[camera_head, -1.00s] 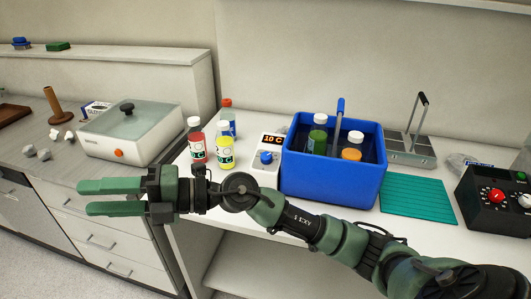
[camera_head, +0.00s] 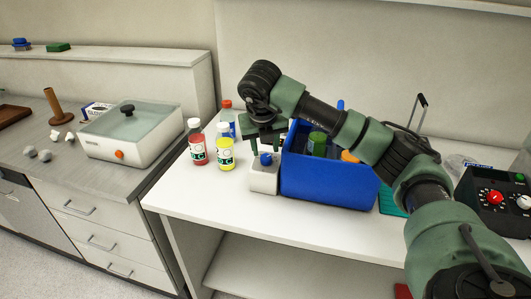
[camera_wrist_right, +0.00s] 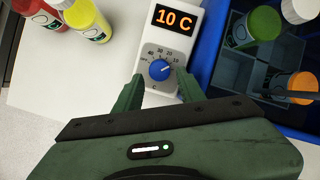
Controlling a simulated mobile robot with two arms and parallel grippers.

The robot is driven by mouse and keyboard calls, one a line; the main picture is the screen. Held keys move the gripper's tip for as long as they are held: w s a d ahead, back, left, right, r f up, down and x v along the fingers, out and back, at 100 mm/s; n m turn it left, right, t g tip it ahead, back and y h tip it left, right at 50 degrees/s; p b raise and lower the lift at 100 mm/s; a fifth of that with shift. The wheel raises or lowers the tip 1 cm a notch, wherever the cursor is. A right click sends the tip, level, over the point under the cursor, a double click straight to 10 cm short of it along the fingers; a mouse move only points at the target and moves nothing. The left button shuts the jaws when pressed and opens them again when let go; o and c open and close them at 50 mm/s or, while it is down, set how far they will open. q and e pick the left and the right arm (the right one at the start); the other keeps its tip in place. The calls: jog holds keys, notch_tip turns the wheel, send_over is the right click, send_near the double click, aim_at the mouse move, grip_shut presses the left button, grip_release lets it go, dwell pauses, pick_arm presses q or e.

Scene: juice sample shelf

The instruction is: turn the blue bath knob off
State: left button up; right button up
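The blue bath knob (camera_head: 266,158) sits on the white control box (camera_head: 262,181) at the left wall of the blue bath (camera_head: 325,180). In the right wrist view, the knob (camera_wrist_right: 159,69) is on a grey dial marked with numbers, under a display (camera_wrist_right: 174,20) reading 10 C. Its white mark seems to point right, near the 10. My right gripper (camera_head: 268,146) points down over the control box, open. In the wrist view its fingertips (camera_wrist_right: 160,77) are apart on either side of the knob's near edge; contact cannot be told. My left gripper is not in view.
Red (camera_head: 196,145) and yellow (camera_head: 225,150) bottles stand left of the box, with a blue, orange-capped bottle (camera_head: 228,112) behind. Green (camera_head: 317,144) and orange (camera_wrist_right: 293,85) bottles stand in the bath. A black box with knobs (camera_head: 495,197) is at far right.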

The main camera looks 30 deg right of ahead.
aim_at(266, 157)
jog(key=shift+p+x, duration=0.3)
jog(key=shift+x, duration=1.85)
grip_shut()
